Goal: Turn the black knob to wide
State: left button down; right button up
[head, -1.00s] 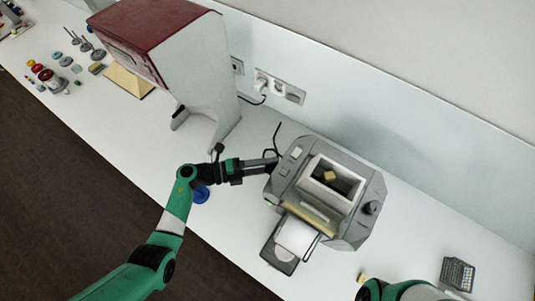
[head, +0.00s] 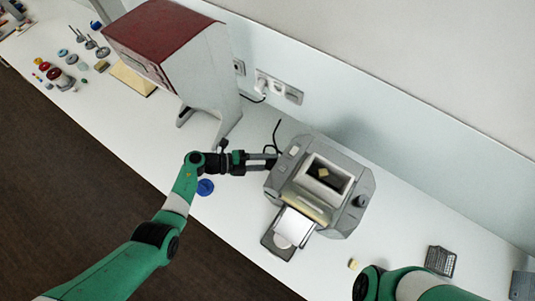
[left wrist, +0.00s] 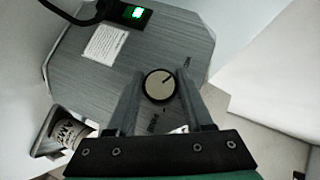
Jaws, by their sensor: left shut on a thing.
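The grey mill (head: 340,222) stands on the white counter, with an open square hopper on top. My left gripper (head: 272,161) reaches the mill's left side. In the left wrist view its two fingers (left wrist: 160,90) are shut on a round knob (left wrist: 159,84), one finger on each side. This knob has a dark rim, a cream face and a dark pointer line toward the upper right. Small marks are printed around it, too blurred to read surely. In the head view the fingertips and mill side hide this knob. Another black knob (head: 360,202) sits on the mill's right top. My right gripper is out of view.
A green-lit switch (left wrist: 135,13) and a white label (left wrist: 106,43) are on the mill panel. A tall red-topped machine (head: 175,60) stands to the left. A blue disc (head: 205,187) lies near my left arm.

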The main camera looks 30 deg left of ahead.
pick_arm(q)
jog(key=shift+c, duration=1.4)
grip_release()
jog(key=p+v, duration=0.1)
jog(key=v, duration=1)
jog(key=shift+s+a, duration=0.2)
jog(key=shift+r, duration=0.1)
